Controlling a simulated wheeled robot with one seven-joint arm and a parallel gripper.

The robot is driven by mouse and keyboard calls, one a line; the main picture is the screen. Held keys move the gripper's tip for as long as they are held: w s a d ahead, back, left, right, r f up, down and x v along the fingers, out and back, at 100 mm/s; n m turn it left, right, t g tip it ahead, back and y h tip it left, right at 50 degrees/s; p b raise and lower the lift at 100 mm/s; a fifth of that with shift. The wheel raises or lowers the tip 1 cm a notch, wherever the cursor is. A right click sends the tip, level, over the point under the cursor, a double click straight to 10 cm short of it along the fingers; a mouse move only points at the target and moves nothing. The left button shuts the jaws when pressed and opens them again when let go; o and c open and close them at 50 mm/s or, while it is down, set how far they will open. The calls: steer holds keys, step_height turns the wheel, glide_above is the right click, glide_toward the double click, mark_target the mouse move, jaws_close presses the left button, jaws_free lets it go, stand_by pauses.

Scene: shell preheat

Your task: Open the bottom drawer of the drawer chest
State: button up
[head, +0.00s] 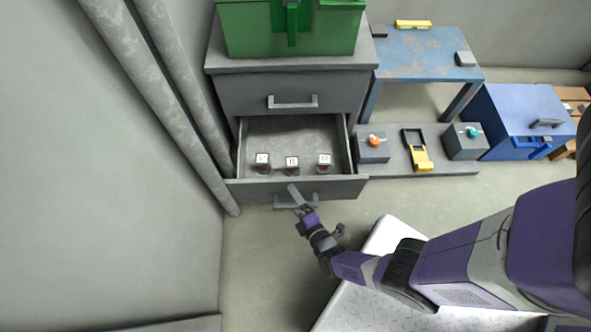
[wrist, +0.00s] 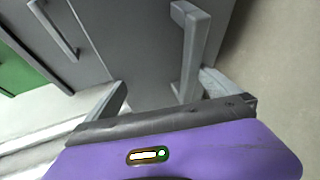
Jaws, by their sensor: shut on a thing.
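The grey drawer chest (head: 290,65) stands against the wall in the head view. Its upper drawer (head: 240,92) is closed. Its bottom drawer (head: 250,188) is pulled out, showing a bare grey inside with several small dark items with white numbered labels near the front. My gripper (head: 299,200) is at the drawer's front and shut on its bar handle (head: 318,197). In the wrist view the handle (wrist: 190,55) runs down between the fingers, and the upper drawer's handle (wrist: 55,30) shows at upper left. The gripper partly hides the handle in the head view.
A green box (head: 245,30) sits on top of the chest. Grey pipes (head: 160,80) run close on the left. At right are a low shelf with a yellow device (head: 422,158), a blue table (head: 430,60) and a blue box (head: 520,115). Floor before the drawer is clear.

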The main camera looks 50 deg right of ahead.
steer(key=r+h+p, duration=0.1)
steer(key=r, duration=0.3)
steer(key=w+d+r+t+p, duration=0.1)
steer(key=r, duration=0.4)
steer(key=w+r+t+h+p, duration=0.1)
steer(key=r+p, duration=0.1)
steer(key=r, duration=0.3)
steer(key=shift+d+r+m+h, duration=0.2)
steer(key=shift+d+m+h, duration=0.1)
steer(key=shift+d+m, duration=0.1)
steer(key=shift+c, duration=0.3)
steer(key=shift+s+r+p, duration=0.15)
steer(key=shift+r+p, duration=0.2)
steer(key=shift+r, duration=0.1)
steer(key=c, duration=0.6)
steer(key=shift+s+r, duration=0.15)
steer(key=shift+r, duration=0.05)
steer(key=shift+a+f, duration=0.1)
steer(key=shift+f, duration=0.05)
